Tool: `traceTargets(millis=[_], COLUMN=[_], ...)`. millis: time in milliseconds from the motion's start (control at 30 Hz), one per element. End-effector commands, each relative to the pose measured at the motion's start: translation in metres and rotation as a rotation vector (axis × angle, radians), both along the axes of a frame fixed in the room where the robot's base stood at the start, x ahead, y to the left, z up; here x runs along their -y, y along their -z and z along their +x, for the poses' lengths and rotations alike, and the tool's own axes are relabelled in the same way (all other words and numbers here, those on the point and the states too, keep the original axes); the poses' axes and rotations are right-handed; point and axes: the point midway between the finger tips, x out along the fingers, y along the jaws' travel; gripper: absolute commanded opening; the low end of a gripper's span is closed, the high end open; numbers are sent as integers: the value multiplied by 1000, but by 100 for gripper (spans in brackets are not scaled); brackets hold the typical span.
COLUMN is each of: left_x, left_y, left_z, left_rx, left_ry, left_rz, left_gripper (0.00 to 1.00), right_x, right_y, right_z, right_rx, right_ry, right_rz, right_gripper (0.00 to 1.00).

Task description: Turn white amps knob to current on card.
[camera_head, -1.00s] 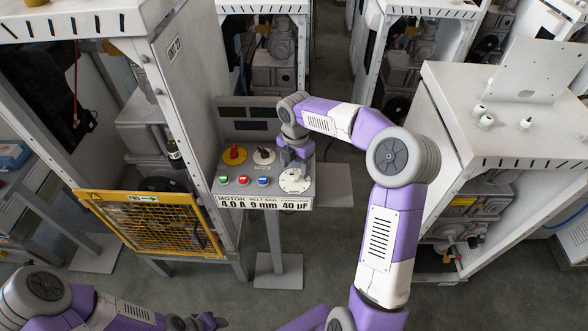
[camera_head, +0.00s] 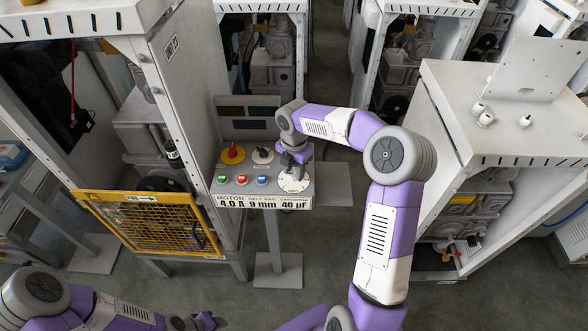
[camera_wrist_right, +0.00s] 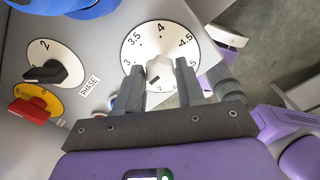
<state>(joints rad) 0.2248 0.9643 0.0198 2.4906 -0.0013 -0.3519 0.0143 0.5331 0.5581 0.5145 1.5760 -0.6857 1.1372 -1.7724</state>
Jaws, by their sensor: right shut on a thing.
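The white amps knob (camera_wrist_right: 159,70) stands at the centre of a white round dial (camera_wrist_right: 138,43) in the right wrist view. The dial's 3.5, 4 and 4.5 marks are readable, with 4 at the top. My right gripper (camera_wrist_right: 160,78) is shut on the knob, one finger on each side; I cannot tell exactly which mark it points to. In the head view my right gripper (camera_head: 295,163) hides the knob above the dial (camera_head: 294,183). The card (camera_head: 262,202) on the panel's front edge reads motor 4.0 A, 9 mm, 40 µF. My left gripper (camera_head: 200,321) is at the bottom edge.
A red knob on a yellow dial (camera_head: 233,154) and a black knob on a white dial (camera_head: 262,155) sit left of the gripper. Several push buttons (camera_head: 242,180) line the panel's front. Cabinets stand on both sides; a yellow mesh guard (camera_head: 150,222) is at left.

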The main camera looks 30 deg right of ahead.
Motion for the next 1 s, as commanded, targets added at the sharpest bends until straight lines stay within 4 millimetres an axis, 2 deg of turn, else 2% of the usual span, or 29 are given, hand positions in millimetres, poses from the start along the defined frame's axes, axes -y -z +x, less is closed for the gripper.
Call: traceTargets(millis=[367,1000], left_x=[0,0], left_y=[-3,-10], left_z=[0,0], left_rx=[0,0], left_ry=[0,0], left_rz=[0,0], left_gripper=[43,43], right_x=[0,0], right_y=[-2,-1], right_z=[0,-1], right_rx=[0,0], right_ry=[118,698], right_rz=[-1,-1], right_gripper=[8,8])
